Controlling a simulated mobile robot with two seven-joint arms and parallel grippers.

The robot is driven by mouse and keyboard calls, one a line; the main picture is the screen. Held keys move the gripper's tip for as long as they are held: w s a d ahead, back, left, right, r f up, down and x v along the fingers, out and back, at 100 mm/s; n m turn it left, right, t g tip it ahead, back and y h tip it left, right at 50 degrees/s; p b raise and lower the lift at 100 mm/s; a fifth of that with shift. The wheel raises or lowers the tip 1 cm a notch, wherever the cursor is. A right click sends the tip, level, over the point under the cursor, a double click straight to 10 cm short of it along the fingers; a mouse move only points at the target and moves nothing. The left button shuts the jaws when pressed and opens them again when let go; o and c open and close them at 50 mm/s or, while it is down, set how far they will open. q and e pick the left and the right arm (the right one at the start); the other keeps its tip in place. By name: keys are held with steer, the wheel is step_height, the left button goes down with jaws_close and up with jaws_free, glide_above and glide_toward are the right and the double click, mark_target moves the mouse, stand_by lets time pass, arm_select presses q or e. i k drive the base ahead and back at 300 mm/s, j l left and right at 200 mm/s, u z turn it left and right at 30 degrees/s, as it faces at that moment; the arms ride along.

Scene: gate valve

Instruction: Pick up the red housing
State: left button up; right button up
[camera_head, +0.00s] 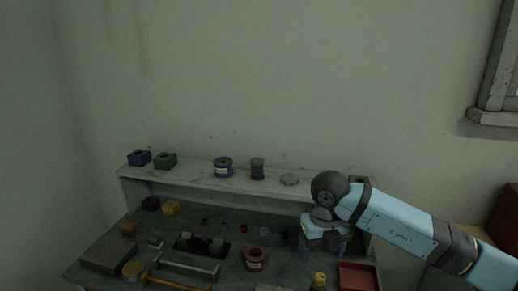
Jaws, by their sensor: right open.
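A round dark red part (256,259), which looks like the red housing, stands on the grey bench top (228,273) near the front middle. Its details are too small to tell. My right gripper (325,252) hangs over the bench to the right of and a little behind the red part, pointing down. It is open, and I see nothing held in it. The gap between its fingers is partly dark. My left gripper is out of view.
A pale raised shelf (190,172) along the back carries blue and green blocks, spools and a disc. A red tray (357,277) lies at front right. A yellow-topped bottle (319,280) and a yellow-handled tool (175,283) are near the front. Small parts clutter the middle.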

mark_target(258, 264)
steer(key=k+j, duration=0.1)
steer(key=j, duration=0.2)
steer(key=k+j, duration=0.1)
steer(key=j, duration=0.2)
steer(key=k+j, duration=0.15)
steer(key=j, duration=0.2)
steer(key=k+j, duration=0.1)
steer(key=j, duration=0.2)
